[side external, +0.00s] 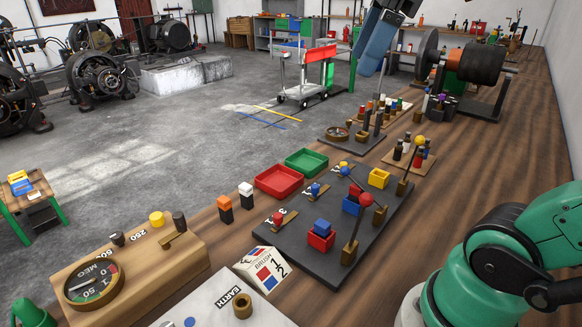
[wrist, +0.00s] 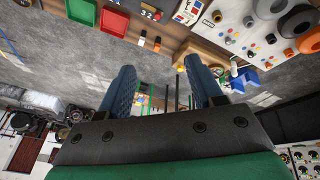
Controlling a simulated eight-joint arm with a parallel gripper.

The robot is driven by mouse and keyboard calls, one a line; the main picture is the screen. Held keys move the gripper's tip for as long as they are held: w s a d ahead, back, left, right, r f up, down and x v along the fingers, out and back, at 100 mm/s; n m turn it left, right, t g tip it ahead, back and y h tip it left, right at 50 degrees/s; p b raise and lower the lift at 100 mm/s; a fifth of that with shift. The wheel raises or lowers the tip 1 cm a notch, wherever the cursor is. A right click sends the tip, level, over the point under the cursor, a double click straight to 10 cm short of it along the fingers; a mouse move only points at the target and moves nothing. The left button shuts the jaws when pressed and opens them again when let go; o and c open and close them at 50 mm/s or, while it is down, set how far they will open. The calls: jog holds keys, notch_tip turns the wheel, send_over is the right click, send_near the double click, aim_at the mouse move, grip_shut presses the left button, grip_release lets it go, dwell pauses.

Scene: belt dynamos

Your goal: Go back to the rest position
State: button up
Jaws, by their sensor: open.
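My gripper (side external: 376,42) shows at the top of the side view, high above the bench, with blue fingers hanging down. In the wrist view my gripper (wrist: 163,82) has its two blue fingers spread apart with nothing between them. The dark board (side external: 325,262) with levers and coloured blocks lies below and well apart from it. A blue block sits in the red holder (side external: 320,240) on this board. The yellow holder (side external: 379,178) at its far end looks empty.
A wooden meter box (side external: 150,262) and a brush carton (side external: 262,267) are nearer. A red-handled trolley (side external: 302,85) stands on the open floor.

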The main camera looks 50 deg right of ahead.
jog(key=w+a+f+m+t, duration=0.1)
jog(key=w+f+m, duration=0.2)
jog(key=f, duration=0.6)
jog(key=w+a+f+m+t, duration=0.1)
jog(key=w+f+m+t, duration=0.1)
jog(key=f, duration=0.7)
jog(key=shift+w+a+f+m+h, duration=0.35)
jog(key=shift+w+m, duration=0.25)
jog(key=shift+m, duration=0.3)
jog(key=o, duration=0.4)
jog(key=shift+a+f, duration=0.15)
jog(key=shift+f, duration=0.1)
jog(key=shift+o, duration=1.1)
jog(key=w+d+r+g, duration=0.1)
jog(key=w+r+g, duration=0.1)
jog(key=r, duration=0.4)
jog(key=w+d+r+g, duration=0.1)
jog(key=w+r+g, duration=0.1)
jog(key=r, duration=0.5)
jog(key=shift+r, duration=0.3)
notch_tip(320, 180, up, 8)
jog(key=s+d+f+g, duration=0.1)
jog(key=s+d+g, duration=0.1)
jog(key=g, duration=0.2)
notch_tip(320, 180, down, 9)
jog(key=s, duration=0.1)
jog(key=shift+a+f, duration=0.2)
jog(key=shift+a, duration=0.1)
jog(key=shift+s, duration=0.1)
